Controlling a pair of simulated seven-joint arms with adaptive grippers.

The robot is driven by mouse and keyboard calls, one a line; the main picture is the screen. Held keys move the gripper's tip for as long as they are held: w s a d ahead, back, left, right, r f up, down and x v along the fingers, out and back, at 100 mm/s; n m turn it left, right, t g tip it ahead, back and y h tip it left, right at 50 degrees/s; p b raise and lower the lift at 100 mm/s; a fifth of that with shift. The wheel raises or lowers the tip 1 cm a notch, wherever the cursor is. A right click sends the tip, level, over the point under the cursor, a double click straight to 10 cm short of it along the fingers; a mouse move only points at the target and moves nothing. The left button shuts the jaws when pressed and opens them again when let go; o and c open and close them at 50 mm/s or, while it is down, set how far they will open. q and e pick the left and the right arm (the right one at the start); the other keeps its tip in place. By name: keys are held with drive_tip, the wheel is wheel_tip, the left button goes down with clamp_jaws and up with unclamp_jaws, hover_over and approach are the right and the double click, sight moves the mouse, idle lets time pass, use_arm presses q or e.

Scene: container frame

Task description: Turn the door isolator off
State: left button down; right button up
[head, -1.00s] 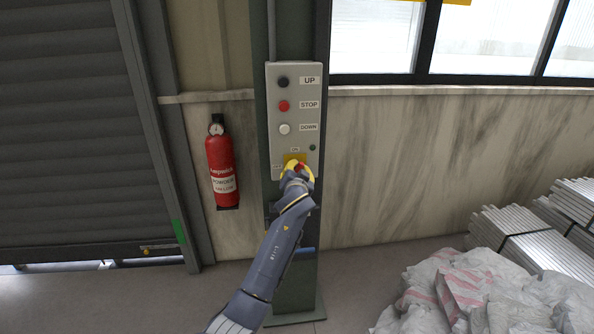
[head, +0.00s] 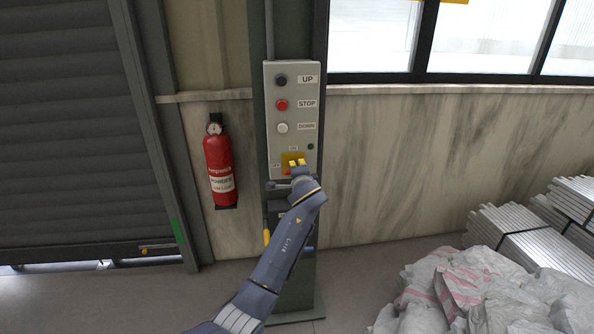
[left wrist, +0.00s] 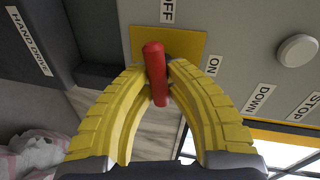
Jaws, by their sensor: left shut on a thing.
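The grey control box (head: 270,120) on the dark column carries the isolator's yellow plate (head: 286,158) at its lower end, marked ON above and OFF to the left. The red isolator handle (left wrist: 155,70) stands over the yellow plate (left wrist: 190,42) in the left wrist view, its length lining up roughly with the OFF label (left wrist: 168,10). My left gripper (head: 294,165) is at the plate, with its yellow fingers (left wrist: 157,75) shut on the handle from both sides. In the head view the fingers and wrist hide most of the handle. My right gripper is not in view.
UP (head: 281,80), STOP (head: 281,104) and DOWN (head: 282,128) buttons sit above the isolator. A HAND DRIVE box (left wrist: 40,40) is below it, with a yellow grip (head: 267,237) hanging. A fire extinguisher (head: 219,170) hangs left; sacks (head: 470,290) and metal bars (head: 540,240) lie right.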

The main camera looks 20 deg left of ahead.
use_arm(q)
drive_tip(key=shift+d+f+m, duration=0.2)
drive_tip(key=shift+f+m, duration=0.05)
drive_tip(key=shift+m, duration=0.35)
drive_tip(key=shift+f, duration=0.1)
drive_tip(key=c, duration=1.4)
unclamp_jaws()
drive_tip(key=shift+c, duration=0.2)
drive_tip(key=shift+o, duration=0.6)
drive_tip(key=shift+r, duration=0.2)
drive_tip(key=v, duration=1.2)
drive_tip(key=shift+w, duration=0.1)
